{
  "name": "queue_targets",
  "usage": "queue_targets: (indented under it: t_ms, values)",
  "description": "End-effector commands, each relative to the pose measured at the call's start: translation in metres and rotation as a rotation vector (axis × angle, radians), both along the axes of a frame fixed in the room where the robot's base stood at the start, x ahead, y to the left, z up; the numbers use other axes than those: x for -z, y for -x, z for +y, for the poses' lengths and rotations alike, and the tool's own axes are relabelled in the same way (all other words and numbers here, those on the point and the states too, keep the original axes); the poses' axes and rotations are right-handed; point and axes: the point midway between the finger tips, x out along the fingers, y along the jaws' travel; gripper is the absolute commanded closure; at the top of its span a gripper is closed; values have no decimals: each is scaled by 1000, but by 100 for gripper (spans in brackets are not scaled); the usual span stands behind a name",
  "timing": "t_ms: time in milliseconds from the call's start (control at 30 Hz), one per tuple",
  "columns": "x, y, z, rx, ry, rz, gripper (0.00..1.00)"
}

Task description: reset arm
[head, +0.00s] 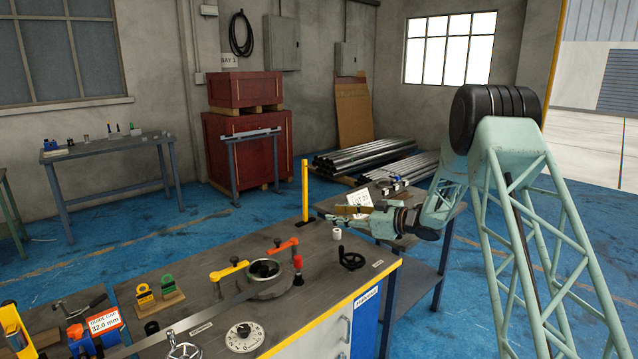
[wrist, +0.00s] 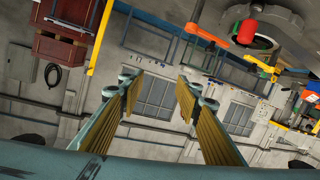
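My gripper (head: 340,217) is in the head view at the right end of the workbench (head: 308,317), above its surface and pointing left. It is beside the sign that is partly behind it. In the wrist view, my gripper (wrist: 160,85) shows two fingers with ribbed gold pads, spread apart. Only background shows between them, so it is open and empty. My pale green arm reaches in from the right.
A yellow post (head: 304,190) stands left of my gripper. A white cylinder (head: 337,234) and black handwheel (head: 351,259) are below it. A round fixture (head: 265,275) with red and yellow clamp handles is farther left. Metal tubes (head: 365,153) lie behind.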

Motion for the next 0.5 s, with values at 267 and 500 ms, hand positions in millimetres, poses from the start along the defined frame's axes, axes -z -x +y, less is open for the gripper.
queue_targets:
  t_ms: [267,500]
  values:
    - [-50,-8,-19,121,62,-12,69]
    - [-89,-8,-38,224,112,-12,69]
